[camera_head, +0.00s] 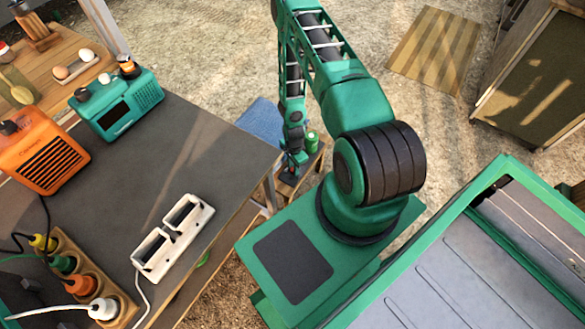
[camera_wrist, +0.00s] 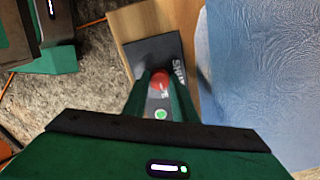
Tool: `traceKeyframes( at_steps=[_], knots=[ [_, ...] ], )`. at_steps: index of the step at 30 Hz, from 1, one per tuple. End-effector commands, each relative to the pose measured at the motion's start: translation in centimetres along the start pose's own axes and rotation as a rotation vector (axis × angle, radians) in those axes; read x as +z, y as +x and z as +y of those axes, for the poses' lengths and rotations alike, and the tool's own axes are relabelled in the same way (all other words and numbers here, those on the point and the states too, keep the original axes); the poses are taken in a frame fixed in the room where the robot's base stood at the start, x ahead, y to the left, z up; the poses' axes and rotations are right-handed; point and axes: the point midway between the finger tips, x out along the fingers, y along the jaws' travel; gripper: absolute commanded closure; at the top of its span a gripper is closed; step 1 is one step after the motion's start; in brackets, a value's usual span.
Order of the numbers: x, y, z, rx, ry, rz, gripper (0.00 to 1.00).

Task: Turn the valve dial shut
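The valve dial (camera_wrist: 160,80) shows a round red part in the wrist view, on a dark plate (camera_wrist: 146,50) with pale letters, partly hidden, at its right edge. A grey part with a green dot (camera_wrist: 161,114) shows nearer, between the fingers. My gripper (camera_wrist: 160,83) has its two dark green fingers apart, one on each side of the red part. I cannot tell whether they touch it. In the head view my gripper (camera_head: 290,172) is low over the dark plate (camera_head: 287,180), hiding most of the dial.
The plate lies on a wooden surface (camera_wrist: 128,24) beside a blue cloth-like surface (camera_wrist: 260,70). A green can (camera_head: 313,141) stands close behind my gripper. A dark-topped table (camera_head: 190,130) with a teal radio-like box (camera_head: 118,103) and a white double-socket unit (camera_head: 172,238) is at left.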

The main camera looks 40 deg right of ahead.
Motion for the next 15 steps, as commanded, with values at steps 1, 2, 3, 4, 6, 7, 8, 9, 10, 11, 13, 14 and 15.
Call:
traceKeyframes(
  at_steps=[1, 2, 3, 4, 6, 7, 8, 9, 10, 11, 13, 14, 15],
  knots=[
    [0.17, 0.0, 0.02, 0.001, -0.001, -0.006, 0.98],
    [0.14, 0.0, 0.02, 0.001, -0.002, -0.006, 0.98],
    [0.11, 0.0, 0.02, 0.001, -0.005, -0.006, 0.97],
    [0.09, -0.01, 0.02, 0.001, -0.009, -0.006, 0.97],
    [0.07, -0.01, 0.02, 0.001, -0.023, -0.006, 0.98],
    [0.06, -0.01, 0.02, 0.001, -0.032, -0.006, 0.98],
    [0.05, -0.01, 0.02, 0.001, -0.042, -0.006, 0.98],
    [0.03, -0.01, 0.02, 0.001, -0.058, -0.006, 0.98],
    [0.02, -0.01, 0.03, 0.001, -0.073, -0.005, 0.98],
    [0.0, -0.01, 0.03, 0.001, -0.088, -0.005, 0.98],
    [-0.02, -0.01, 0.03, 0.001, -0.131, -0.005, 0.98],
    [-0.02, -0.01, 0.03, 0.001, -0.152, -0.005, 0.98],
    [-0.01, -0.01, 0.02, 0.0, -0.183, -0.005, 0.98]
  ],
)
